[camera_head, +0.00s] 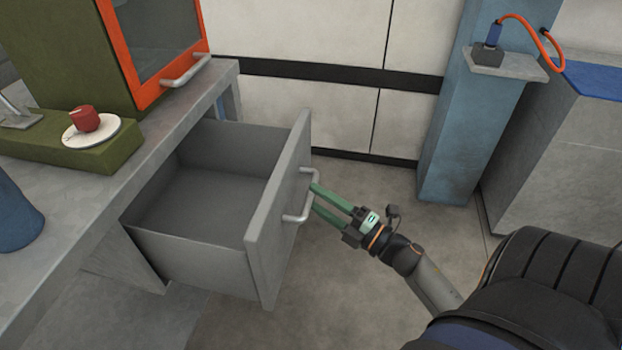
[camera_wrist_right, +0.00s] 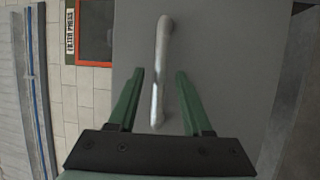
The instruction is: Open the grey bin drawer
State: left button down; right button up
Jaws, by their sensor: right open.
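The grey bin drawer (camera_head: 200,250) stands pulled well out from under the workbench. Its inside shows as empty. Its front panel (camera_head: 277,215) carries a pale bar handle (camera_head: 303,205). In the right wrist view the handle (camera_wrist_right: 160,75) runs up and down between the two green fingers, with a gap on each side. My right gripper (camera_head: 314,200) is open at the handle, its fingers reaching toward the drawer front. The right wrist view shows the same open gripper (camera_wrist_right: 157,85). My left gripper is in neither view.
The workbench (camera_head: 150,125) above the drawer bears an orange-framed cabinet (camera_head: 165,50) and a red object (camera_head: 85,119) on a white disc. A blue pillar (camera_head: 465,130) and a grey cabinet (camera_head: 550,150) stand at the right. Floor (camera_head: 365,195) between is clear.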

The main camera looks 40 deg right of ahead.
jog(key=v, duration=1)
